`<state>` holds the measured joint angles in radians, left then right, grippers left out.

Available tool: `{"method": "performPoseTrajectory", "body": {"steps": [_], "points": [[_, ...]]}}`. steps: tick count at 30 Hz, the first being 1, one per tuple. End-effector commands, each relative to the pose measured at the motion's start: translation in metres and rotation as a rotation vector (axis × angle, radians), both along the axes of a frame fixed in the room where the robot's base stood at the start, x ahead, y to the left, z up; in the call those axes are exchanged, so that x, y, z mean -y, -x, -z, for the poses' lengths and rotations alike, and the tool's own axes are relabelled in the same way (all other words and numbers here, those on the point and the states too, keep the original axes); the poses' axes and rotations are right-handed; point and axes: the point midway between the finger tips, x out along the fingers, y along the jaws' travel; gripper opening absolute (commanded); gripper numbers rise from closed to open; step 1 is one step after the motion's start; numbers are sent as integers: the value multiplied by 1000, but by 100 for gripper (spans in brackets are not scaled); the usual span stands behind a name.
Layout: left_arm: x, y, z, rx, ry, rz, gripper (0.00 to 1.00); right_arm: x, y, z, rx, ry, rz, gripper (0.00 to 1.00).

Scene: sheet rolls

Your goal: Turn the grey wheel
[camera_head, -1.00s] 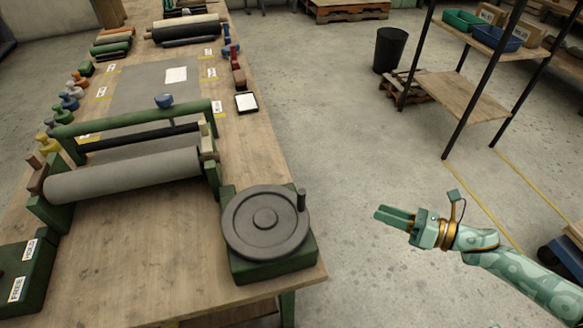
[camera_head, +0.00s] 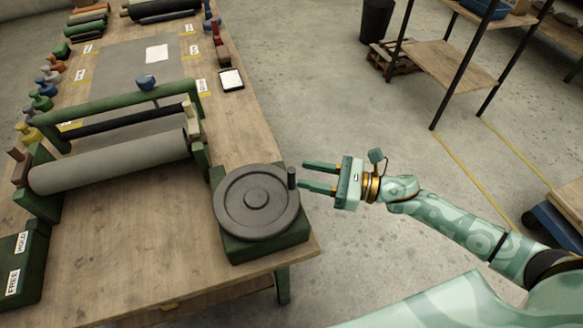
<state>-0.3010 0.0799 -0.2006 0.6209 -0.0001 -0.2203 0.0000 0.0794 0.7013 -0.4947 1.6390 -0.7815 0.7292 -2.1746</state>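The grey wheel (camera_head: 240,205) lies flat on a green base block (camera_head: 265,245) at the table's front right corner. A short dark upright handle (camera_head: 291,178) stands on the wheel's right rim. My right gripper (camera_head: 303,176) is just right of the handle, with its two fingers apart and pointing left at it. The fingertips are close to the handle; I cannot tell whether they touch it. Nothing shows between the fingers except perhaps the handle at their tips. My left gripper is not in view.
The wooden table (camera_head: 130,255) carries a grey roll (camera_head: 110,162) in a green frame, left of the wheel. A green box (camera_head: 22,262) marked FREE and HOLD sits at the left edge. Open floor lies right of the table, with a shelf rack (camera_head: 455,70) behind.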

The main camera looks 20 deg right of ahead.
Motion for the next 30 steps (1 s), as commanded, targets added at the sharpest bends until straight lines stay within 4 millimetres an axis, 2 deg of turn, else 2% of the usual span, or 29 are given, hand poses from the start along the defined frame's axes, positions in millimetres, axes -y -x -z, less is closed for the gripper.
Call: {"method": "performPoseTrajectory", "body": {"steps": [3, 7, 12, 19, 23, 30], "points": [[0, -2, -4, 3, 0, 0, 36, -20, -13, -2, 1, -2, 0, 37], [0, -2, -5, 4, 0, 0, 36, -34, -22, 0, -1, -1, 1, 37], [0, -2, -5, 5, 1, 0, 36, -42, -26, 0, -1, -1, 2, 37], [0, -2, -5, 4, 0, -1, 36, -42, -26, 1, -2, 0, 2, 37], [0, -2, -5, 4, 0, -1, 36, -42, -26, 1, -2, 0, 1, 1], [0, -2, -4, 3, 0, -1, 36, -41, -26, 1, -2, 0, -1, 0]]}}
